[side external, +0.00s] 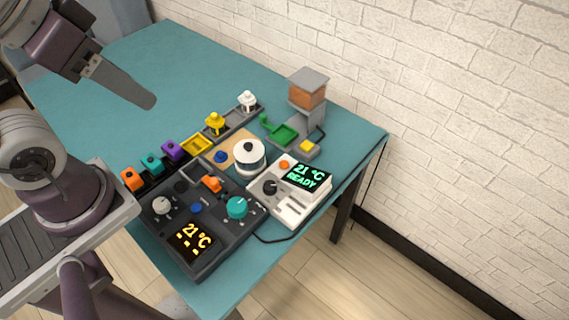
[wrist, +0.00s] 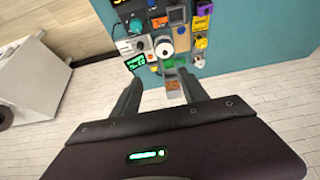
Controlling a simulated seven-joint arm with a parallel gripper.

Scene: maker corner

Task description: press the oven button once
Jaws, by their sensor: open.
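My gripper (wrist: 159,77) is open and empty, its two fingers apart in the wrist view. In the side view my gripper (side external: 148,98) is high at the upper left, well away from the devices. No oven is labelled. A white unit (side external: 290,207) has a green display reading 21 °C READY, an orange button (side external: 284,165) and a dark knob. A dark console (side external: 175,237) has a yellow 21 °C display and a blue button (side external: 196,208). A grey tower (side external: 308,112) with an orange block has a yellow button (side external: 306,146) at its foot. Nothing touches these buttons.
A white cylinder (side external: 249,160) and a blue button (side external: 221,157) stand between console and tower. Orange, teal and purple blocks (side external: 172,150) line the left. Yellow (side external: 215,124) and white (side external: 247,101) pieces are behind. The table's far left (side external: 170,60) is clear; a brick wall is beyond.

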